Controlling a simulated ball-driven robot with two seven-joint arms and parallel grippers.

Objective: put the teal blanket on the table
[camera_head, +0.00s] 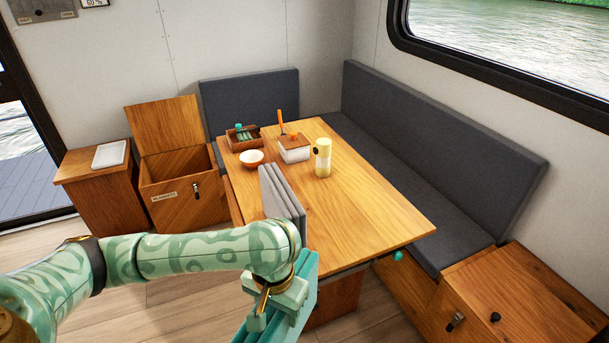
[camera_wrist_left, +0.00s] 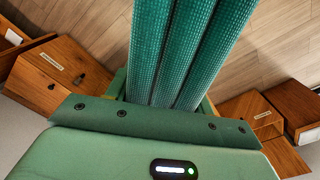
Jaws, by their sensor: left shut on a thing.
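The teal blanket (camera_head: 297,302) is folded in layers and hangs on edge from my left gripper (camera_head: 268,300), low in the head view. My left gripper is shut on it. In the left wrist view the blanket (camera_wrist_left: 190,50) shows as several thick teal folds running away from the gripper (camera_wrist_left: 160,105). The wooden table (camera_head: 375,210) stands beyond the blanket, which is in front of its near edge. From this angle I cannot tell the blanket's exact height against the tabletop. My right gripper is not clearly seen.
A grey folded cloth (camera_head: 282,200) stands at the table's near left edge. A yellow bottle (camera_head: 323,160), white box (camera_head: 294,153), bowl (camera_head: 251,158) and tray (camera_head: 243,138) are farther back. The table's right part is clear. An open wooden chest (camera_head: 182,205) stands left; grey benches (camera_head: 420,180) line the back and right.

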